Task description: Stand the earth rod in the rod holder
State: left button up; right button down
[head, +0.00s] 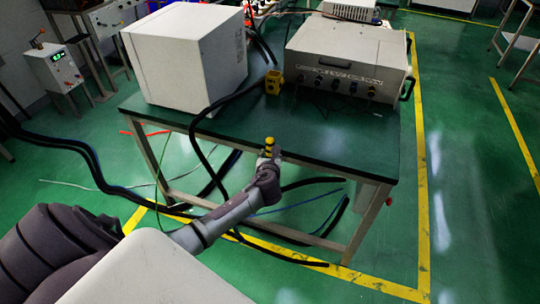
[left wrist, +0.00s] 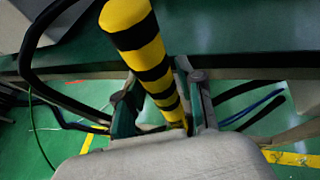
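The earth rod (head: 269,146) has yellow and black bands. It stands up from my left gripper (head: 268,158), just at the front edge of the table. The left wrist view shows the rod (left wrist: 143,45) large and tilted between the two fingers of the left gripper (left wrist: 163,95), which is shut on it. The rod holder (head: 273,83) looks like a small yellow block on the table, beyond the rod, between the two large boxes. My right gripper is not in view.
The dark green tabletop (head: 330,140) is clear at the front. A white box (head: 185,65) stands at the left and a beige device with knobs (head: 345,65) at the right. A thick black cable (head: 213,108) loops over the front edge left of the gripper.

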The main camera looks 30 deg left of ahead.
pick_arm(q)
jog(key=shift+o, duration=1.1)
jog(key=shift+f, duration=0.1)
jog(key=v, duration=1.2)
jog(key=shift+s, duration=0.1)
jog(key=s+d+f+n+g+h, duration=0.15)
jog(key=s+f+n, duration=0.3)
jog(key=f, duration=0.55)
jog(key=s+f+n+g+h, duration=0.1)
jog(key=s+f+n+g, duration=0.4)
jog(key=f, duration=0.6)
jog(key=s+d+f+n+t+h, duration=0.1)
jog(key=s+f+n+h, duration=0.15)
jog(key=s+f, duration=0.55)
jog(key=s+d+f+n+g+h, duration=0.1)
jog(key=s+d+f+n+g, duration=0.2)
jog(key=s+f+n, duration=0.5)
jog(key=s+f, duration=0.4)
jog(key=s, duration=0.1)
jog(key=s+d+f+n, duration=0.1)
jog(key=s+n, duration=0.1)
jog(key=s, duration=0.2)
jog(key=s+d+f+n+g, duration=0.1)
jog(key=s+n, duration=0.2)
jog(key=s, duration=0.1)
jog(key=s+f+n+g+h, duration=0.1)
jog(key=s+f+n, duration=0.1)
jog(key=s, duration=0.2)
jog(key=shift+s+d, duration=0.4)
